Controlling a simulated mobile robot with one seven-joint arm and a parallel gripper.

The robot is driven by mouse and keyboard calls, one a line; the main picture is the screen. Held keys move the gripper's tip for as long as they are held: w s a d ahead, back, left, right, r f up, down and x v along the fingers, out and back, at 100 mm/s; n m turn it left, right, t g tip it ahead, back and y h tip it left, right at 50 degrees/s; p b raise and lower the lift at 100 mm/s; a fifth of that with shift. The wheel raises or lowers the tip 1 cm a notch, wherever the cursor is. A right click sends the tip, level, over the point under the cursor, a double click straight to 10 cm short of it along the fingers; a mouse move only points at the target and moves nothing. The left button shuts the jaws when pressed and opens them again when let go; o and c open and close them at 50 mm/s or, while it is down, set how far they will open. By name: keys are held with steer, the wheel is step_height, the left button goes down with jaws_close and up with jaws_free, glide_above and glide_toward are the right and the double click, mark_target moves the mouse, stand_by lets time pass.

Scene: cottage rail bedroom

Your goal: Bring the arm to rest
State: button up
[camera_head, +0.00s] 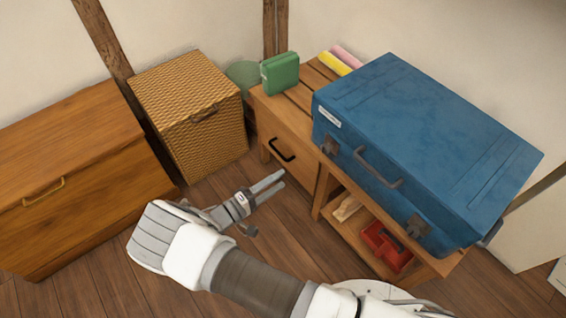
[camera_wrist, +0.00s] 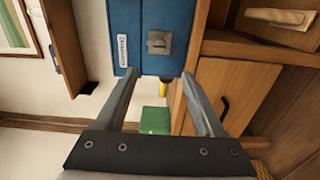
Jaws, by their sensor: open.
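My gripper (camera_head: 268,187) is open and empty. In the head view it is held above the wooden floor, in front of the small drawer of the low wooden bench (camera_head: 309,184). In the wrist view its two fingers (camera_wrist: 158,100) stand apart with nothing held between them. Past the fingers, that view shows the blue suitcase (camera_wrist: 185,30) and a green box (camera_wrist: 155,121). My arm reaches in from the bottom of the head view and bends at the wrist.
The blue suitcase (camera_head: 420,140) lies on the bench, beside a green box (camera_head: 280,73) and yellow and pink rolls (camera_head: 334,63). A red item (camera_head: 387,245) sits on the lower shelf. A wicker hamper (camera_head: 190,110) and a wooden chest (camera_head: 75,175) stand left. Floor is clear at lower left.

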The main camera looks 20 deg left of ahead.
steer(key=shift+w+r, duration=0.1)
steer(key=w+d+r+m+g+y, duration=0.15)
steer(key=d+r+m+g, duration=0.45)
steer(key=d+r, duration=0.65)
steer(key=w+d+r+m+g+y, duration=0.1)
steer(key=d+r+m+g+y, duration=0.15)
steer(key=d+r+g, duration=1)
steer(key=s+d+r+m+t+y, duration=0.3)
steer(key=s+d+r+t+y, duration=0.35)
steer(key=s+r, duration=0.7)
step_height(320, 180, up, 20)
steer(key=d+t+h+p, duration=0.1)
steer(key=t+p, duration=0.1)
steer(key=p, duration=1.8)
steer(key=shift+w+d+r, duration=0.15)
steer(key=shift+w+d, duration=0.15)
steer(key=shift+d, duration=0.1)
steer(key=shift+h, duration=0.25)
